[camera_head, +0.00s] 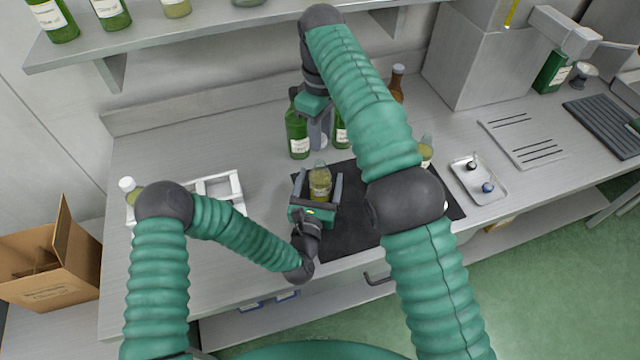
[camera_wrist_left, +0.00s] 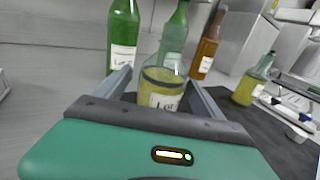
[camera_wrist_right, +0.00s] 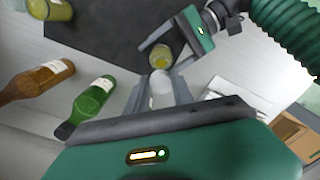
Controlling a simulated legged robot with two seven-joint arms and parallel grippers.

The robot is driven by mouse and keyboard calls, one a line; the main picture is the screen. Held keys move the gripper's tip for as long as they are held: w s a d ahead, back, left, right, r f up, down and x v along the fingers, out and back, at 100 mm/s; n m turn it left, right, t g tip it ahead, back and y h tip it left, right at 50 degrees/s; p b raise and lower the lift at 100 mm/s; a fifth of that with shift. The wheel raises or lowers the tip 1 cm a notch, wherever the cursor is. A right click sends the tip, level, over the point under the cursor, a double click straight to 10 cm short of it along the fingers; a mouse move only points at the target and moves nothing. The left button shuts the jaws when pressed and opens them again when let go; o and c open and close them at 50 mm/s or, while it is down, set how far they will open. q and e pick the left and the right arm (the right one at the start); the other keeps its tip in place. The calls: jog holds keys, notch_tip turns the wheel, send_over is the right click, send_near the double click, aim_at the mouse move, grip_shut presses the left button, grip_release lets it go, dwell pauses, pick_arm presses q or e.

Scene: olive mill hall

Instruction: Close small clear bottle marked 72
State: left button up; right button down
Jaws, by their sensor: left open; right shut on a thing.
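A small clear bottle with yellow-green oil (camera_head: 320,184) stands upright on the dark mat, between the fingers of my left gripper (camera_head: 318,192), which is open around it. It also shows in the left wrist view (camera_wrist_left: 161,90), with a dark band and a label; its number is not readable. My right gripper (camera_head: 318,128) is behind the bottle, shut on a pale, whitish rounded piece (camera_wrist_right: 161,88). The piece looks like a cap, but its shape is partly hidden by the fingers. In the right wrist view the bottle (camera_wrist_right: 161,58) is just beyond the piece; I cannot tell whether they touch.
Green bottles (camera_head: 297,133) and a brown bottle (camera_head: 397,82) stand behind. Another small oil bottle (camera_head: 425,152) is at the mat's right. A tray (camera_head: 492,176) holds a dark and a blue small part. A white rack (camera_head: 238,186) is left. Bare counter lies at front left.

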pick_arm(q)
grip_shut()
dwell(0.6)
